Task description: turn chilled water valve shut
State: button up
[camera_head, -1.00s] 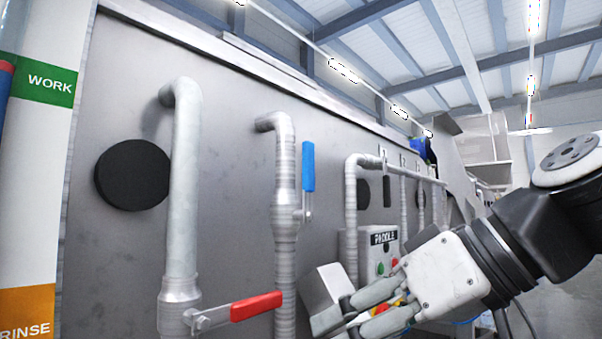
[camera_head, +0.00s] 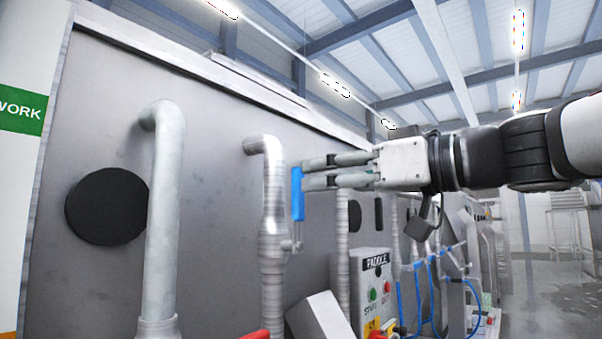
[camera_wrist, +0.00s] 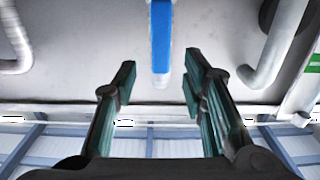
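The blue valve handle (camera_head: 298,200) stands upright, in line with its grey vertical pipe (camera_head: 272,215). It also shows in the wrist view (camera_wrist: 161,38), hanging from the top edge, its end near the gap between the fingertips. My gripper (camera_head: 307,175) is at the handle's upper part, reaching in from the right with its fingers level. In the wrist view my gripper (camera_wrist: 160,75) is open, one finger to each side of the handle's line, with nothing held. I cannot tell whether a fingertip touches the handle.
A red handle (camera_head: 254,335) shows at the bottom edge, beside a thicker pipe (camera_head: 164,215) on the left. A PADDLE control box (camera_head: 371,290) with buttons stands below my gripper. A black disc (camera_head: 105,207) is on the steel wall. Blue hoses (camera_head: 432,290) hang at right.

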aim_at(298, 221)
jog(key=p+x, duration=0.1)
jog(key=x, duration=0.5)
grip_shut()
